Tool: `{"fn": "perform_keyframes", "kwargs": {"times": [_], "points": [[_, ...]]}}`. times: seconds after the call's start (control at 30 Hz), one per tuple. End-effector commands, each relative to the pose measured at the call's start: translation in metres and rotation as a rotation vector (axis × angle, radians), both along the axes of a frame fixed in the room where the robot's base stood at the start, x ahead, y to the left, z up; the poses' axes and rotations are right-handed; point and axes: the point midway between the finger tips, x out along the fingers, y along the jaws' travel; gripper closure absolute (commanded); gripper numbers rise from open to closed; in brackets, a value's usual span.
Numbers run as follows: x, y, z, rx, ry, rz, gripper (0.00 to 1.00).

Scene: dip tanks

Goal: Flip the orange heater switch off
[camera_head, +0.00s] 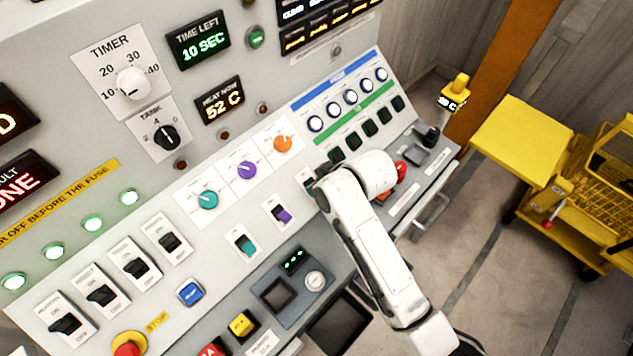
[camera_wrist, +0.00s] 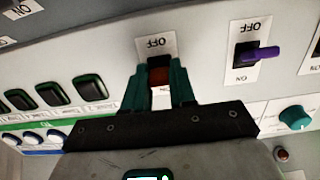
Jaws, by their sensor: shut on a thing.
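The orange heater switch (camera_wrist: 159,77) shows in the wrist view as a dark orange-red lever under a black housing, on a white plate (camera_wrist: 152,44) marked OFF. The lettering appears upside down there. My gripper (camera_wrist: 158,84) has its two teal fingers on either side of the lever and is shut on it. The fingers hide parts of the lever and plate, so I cannot tell which position it is in. In the head view my arm covers this switch; only an edge of its plate (camera_head: 305,179) shows.
The purple switch (camera_wrist: 258,54) is beside my gripper; it also shows in the head view (camera_head: 281,213), with the teal switch (camera_head: 245,243) farther left. Several black rocker buttons (camera_wrist: 90,87) lie on the other side. An orange knob (camera_head: 283,143) sits above. A yellow cart (camera_head: 560,190) stands right.

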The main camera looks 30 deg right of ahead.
Motion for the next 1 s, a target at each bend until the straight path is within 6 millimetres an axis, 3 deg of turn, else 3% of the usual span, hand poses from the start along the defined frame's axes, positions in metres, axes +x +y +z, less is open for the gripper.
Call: {"fn": "perform_keyframes", "kwargs": {"times": [0.5,1.0], "points": [[-0.0069,-0.003,-0.0126,0.102,-0.32,-0.001,1.0],[-0.0069,-0.003,-0.011,0.121,-0.376,0.0,1.0]]}}
